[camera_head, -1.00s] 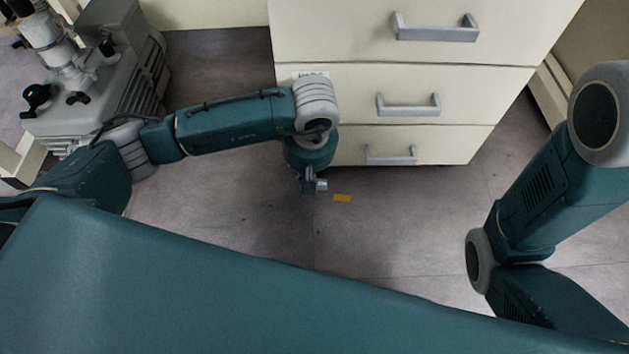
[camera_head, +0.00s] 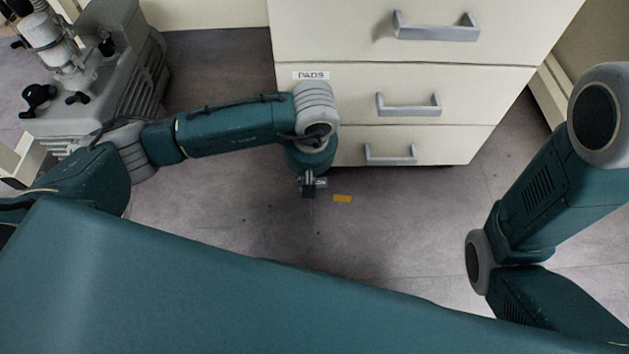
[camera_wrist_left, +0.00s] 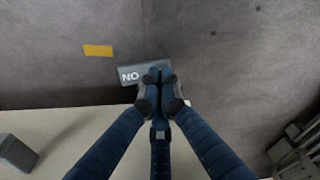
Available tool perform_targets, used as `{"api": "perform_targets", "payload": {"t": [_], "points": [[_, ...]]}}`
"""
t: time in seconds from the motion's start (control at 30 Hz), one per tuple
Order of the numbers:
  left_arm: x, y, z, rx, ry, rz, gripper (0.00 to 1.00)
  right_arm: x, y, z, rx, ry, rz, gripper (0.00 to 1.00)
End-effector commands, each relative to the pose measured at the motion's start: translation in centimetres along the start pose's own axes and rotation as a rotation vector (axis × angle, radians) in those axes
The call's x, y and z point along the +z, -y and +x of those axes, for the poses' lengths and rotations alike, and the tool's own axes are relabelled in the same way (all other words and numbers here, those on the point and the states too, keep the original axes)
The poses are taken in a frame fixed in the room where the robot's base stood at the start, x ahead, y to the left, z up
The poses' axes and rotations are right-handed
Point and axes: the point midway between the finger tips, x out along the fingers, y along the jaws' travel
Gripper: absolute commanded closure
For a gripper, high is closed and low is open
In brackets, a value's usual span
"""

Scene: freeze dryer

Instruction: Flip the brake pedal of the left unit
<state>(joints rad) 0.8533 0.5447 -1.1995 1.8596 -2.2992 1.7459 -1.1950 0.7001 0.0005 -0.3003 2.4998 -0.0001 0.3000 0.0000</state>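The brake pedal, a small grey plate with white letters reading "NO" in this view, shows in the left wrist view (camera_wrist_left: 130,73). It sits low at the foot of the cream drawer unit (camera_head: 400,85), and the fingers hide its right part. My left gripper (camera_wrist_left: 160,72) has its dark blue fingers drawn together, tips over the pedal; I cannot tell whether they touch it. In the head view the left gripper (camera_head: 308,190) points down in front of the unit's lower left corner. My right gripper is out of view.
A yellow floor mark (camera_head: 342,198) lies just right of the left gripper. A grey pump-like machine (camera_head: 95,95) stands at the far left. The drawers have protruding grey handles (camera_head: 408,105). The grey floor (camera_head: 400,225) in front of the unit is clear.

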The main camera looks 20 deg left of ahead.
Motion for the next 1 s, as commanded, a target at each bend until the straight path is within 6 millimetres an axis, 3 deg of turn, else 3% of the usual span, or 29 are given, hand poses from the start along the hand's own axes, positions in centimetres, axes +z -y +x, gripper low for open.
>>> {"api": "perform_targets", "payload": {"t": [0.8,1.0], "points": [[-1.0,0.0,-6.6,0.001,-0.001,0.0,1.0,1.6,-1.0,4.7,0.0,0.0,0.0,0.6],[-1.1,0.0,-6.8,0.0,-0.001,0.0,1.0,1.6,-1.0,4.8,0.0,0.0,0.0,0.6]]}}
